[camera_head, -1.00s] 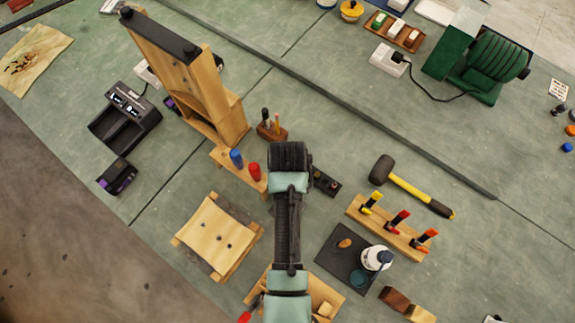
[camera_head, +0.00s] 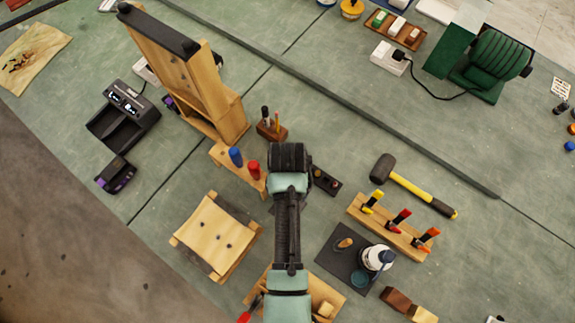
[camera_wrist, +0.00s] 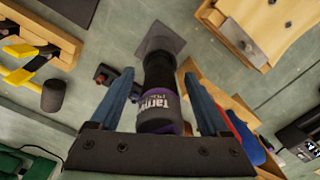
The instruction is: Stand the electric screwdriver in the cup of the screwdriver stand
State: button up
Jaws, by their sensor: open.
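My gripper (camera_wrist: 162,104) is open in the wrist view, with one blue-grey finger on each side of the electric screwdriver (camera_wrist: 158,108). The screwdriver is black and purple with pale lettering, and its near end points toward the wrist camera. Its dark lower part runs down toward a grey square plate (camera_wrist: 170,36), which looks like the base of the screwdriver stand. I cannot tell how deep the lower end sits in a cup. In the head view my arm hides the gripper, the screwdriver and the stand.
A wooden rack with blue and red handles (camera_head: 254,168) stands close to the left of my arm. A small dark block (camera_head: 326,181) lies to its right. A hammer (camera_head: 410,186), a clamp rack (camera_head: 390,228) and a dark mat with a bottle (camera_head: 345,262) lie further right.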

notch_tip(320, 180, up, 12)
jog(key=shift+f, duration=0.1)
jog(key=shift+r, duration=0.65)
jog(key=shift+f, duration=0.1)
dwell(0.5)
jog(key=w+r+t+b, duration=0.6)
jog(key=w+r+t, duration=0.7)
jog(key=w+r, duration=0.65)
jog(key=s+r+n+t+b, duration=0.1)
jog(key=s+r+t+b, duration=0.2)
jog(key=r, duration=0.7)
jog(key=s+r+t, duration=0.2)
jog(key=r+t, duration=0.3)
jog(key=r, duration=0.5)
jog(key=s+r+t+b, duration=0.2)
jog(key=s+r+t, duration=0.4)
jog(key=s+r, duration=0.4)
notch_tip(320, 180, up, 2)
jog(key=shift+s, duration=0.2)
